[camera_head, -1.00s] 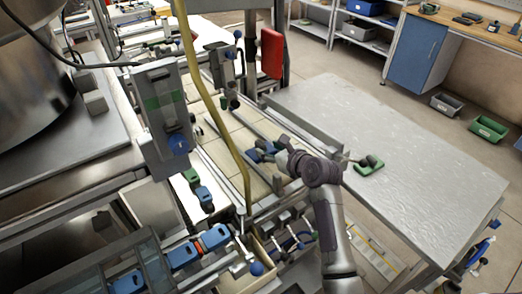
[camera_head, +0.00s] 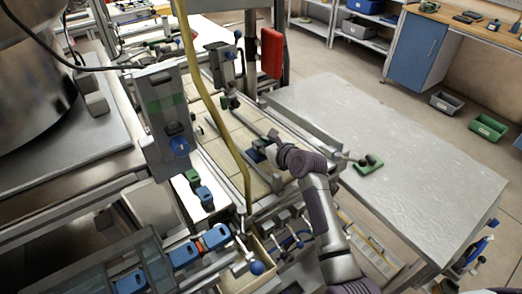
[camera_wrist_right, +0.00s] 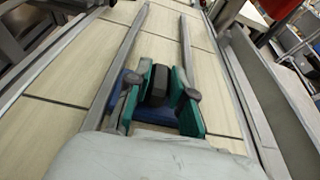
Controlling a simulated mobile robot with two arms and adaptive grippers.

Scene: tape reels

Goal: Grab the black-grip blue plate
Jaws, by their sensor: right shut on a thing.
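A blue plate with a black grip lies between metal rails on the pale tiled bed; its blue edge (camera_head: 256,155) shows in the head view. In the right wrist view the black grip (camera_wrist_right: 158,86) stands between the green fingers of my right gripper (camera_wrist_right: 158,92), with the blue plate (camera_wrist_right: 155,114) under them. My right gripper (camera_head: 270,148) is shut on the grip, and the wrist hides part of the plate in the head view. I cannot tell whether the plate touches the bed. My left gripper is not in view.
A metal rail (camera_head: 300,135) borders the bed on the right. Beyond it is a wide grey table (camera_head: 420,160), mostly clear, with a green dark-gripped piece (camera_head: 369,164). A yellow hose (camera_head: 215,105) hangs across the left. More blue pieces (camera_head: 215,237) stand at lower left.

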